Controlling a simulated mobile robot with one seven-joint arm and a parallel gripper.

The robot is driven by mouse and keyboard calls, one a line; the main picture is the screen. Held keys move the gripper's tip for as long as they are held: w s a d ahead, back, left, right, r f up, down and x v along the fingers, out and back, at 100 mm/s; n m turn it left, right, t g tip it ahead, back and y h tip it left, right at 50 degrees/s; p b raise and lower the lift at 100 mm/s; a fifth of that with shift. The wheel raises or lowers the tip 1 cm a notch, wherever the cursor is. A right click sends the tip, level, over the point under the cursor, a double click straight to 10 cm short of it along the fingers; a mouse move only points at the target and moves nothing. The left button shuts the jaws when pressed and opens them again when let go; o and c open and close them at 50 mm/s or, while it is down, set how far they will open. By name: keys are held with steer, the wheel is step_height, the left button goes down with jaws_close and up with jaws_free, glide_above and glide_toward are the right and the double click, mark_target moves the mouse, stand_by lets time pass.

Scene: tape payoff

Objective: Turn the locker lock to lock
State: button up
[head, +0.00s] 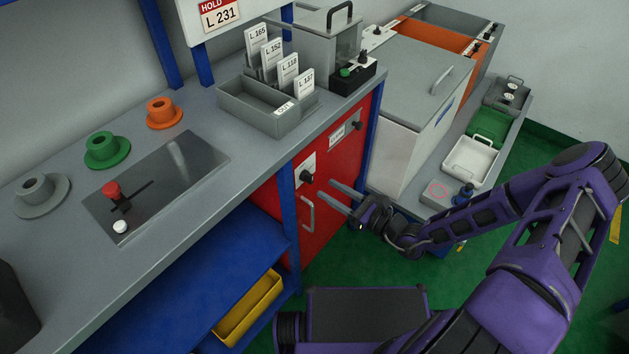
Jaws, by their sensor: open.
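The red locker (333,205) is set under the right end of the grey workbench. Its lock, a black knob (306,177) on a white plate, is at the upper left of the door. A pale handle (308,214) is below the lock. A second black knob (356,126) sits higher and to the right on the red front. My gripper (333,193) is open, its two long grey fingers pointing at the locker front close to the lock. I cannot tell whether a fingertip touches the knob. The knob's exact turn is too small to read.
The workbench (190,215) above holds a grey card tray (245,108), several coloured flanged pieces and a metal plate with a red knob (111,190). A blue post (288,220) borders the locker on the left. A white chest (405,130) and low bench with trays stand right.

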mark_target(313, 179)
steer(key=x, duration=0.6)
jaws_close()
